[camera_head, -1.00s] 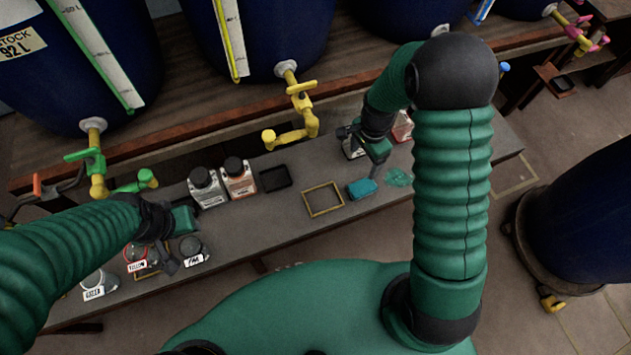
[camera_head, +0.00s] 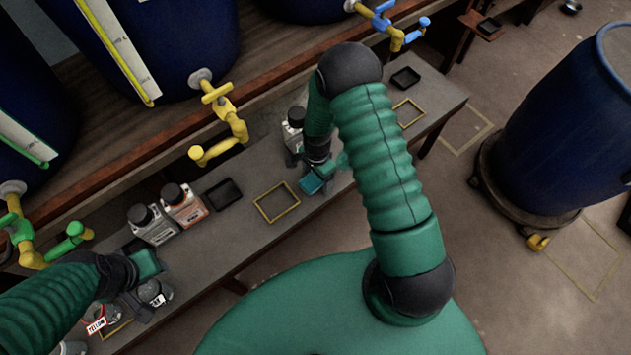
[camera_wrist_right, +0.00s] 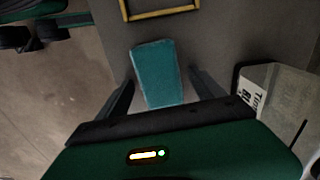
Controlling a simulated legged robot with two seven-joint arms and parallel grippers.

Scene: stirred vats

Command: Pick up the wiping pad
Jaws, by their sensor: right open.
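The wiping pad is a teal block. In the right wrist view the wiping pad (camera_wrist_right: 158,74) lies on the grey bench top between the two dark fingers of my right gripper (camera_wrist_right: 160,95), which is open. In the head view the pad (camera_head: 312,182) shows just below my right gripper (camera_head: 316,172), partly covered by it. I cannot tell whether the fingers touch the pad. My left gripper (camera_head: 145,285) is at the lower left, close to small lidded jars (camera_head: 155,292); its fingers do not show clearly.
A yellow square outline (camera_head: 277,202) and a black tray (camera_head: 223,194) lie left of the pad. Two capped bottles (camera_head: 184,206) stand farther left. In the wrist view a labelled bottle (camera_wrist_right: 275,100) stands close to the right finger. Yellow taps (camera_head: 222,115) overhang the bench.

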